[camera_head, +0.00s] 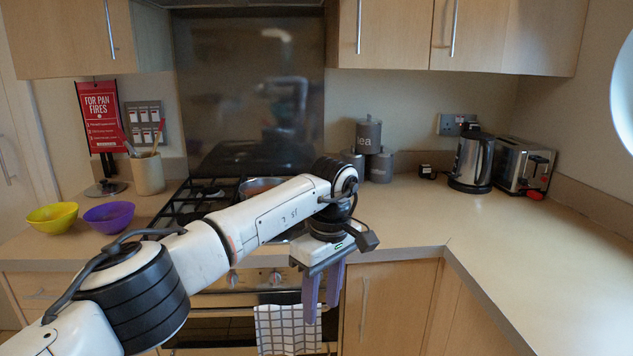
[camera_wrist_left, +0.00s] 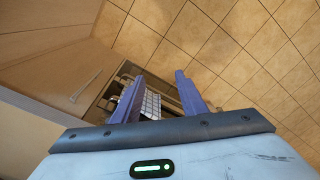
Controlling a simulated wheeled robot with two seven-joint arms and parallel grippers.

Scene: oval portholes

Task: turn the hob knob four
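The cooker's front panel (camera_head: 243,280) is below the black gas hob (camera_head: 196,200). A few knobs show on it, among them one at the left (camera_head: 232,279) and one further right (camera_head: 276,278). I cannot tell which is knob four; my left arm and gripper hide the panel's right part. My left gripper (camera_head: 322,312) hangs in front of the cooker's right side, its two purple fingers pointing down, apart and empty. The left wrist view also shows the open fingers (camera_wrist_left: 158,78), with floor tiles and the cooker front beyond. My right gripper is not in view.
A checked towel (camera_head: 285,330) hangs on the oven front below the panel. A pan (camera_head: 262,187) sits on the hob, partly behind my arm. Yellow (camera_head: 52,217) and purple (camera_head: 109,217) bowls stand left. The right worktop (camera_head: 500,240) is mostly clear, with a kettle (camera_head: 470,162) behind.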

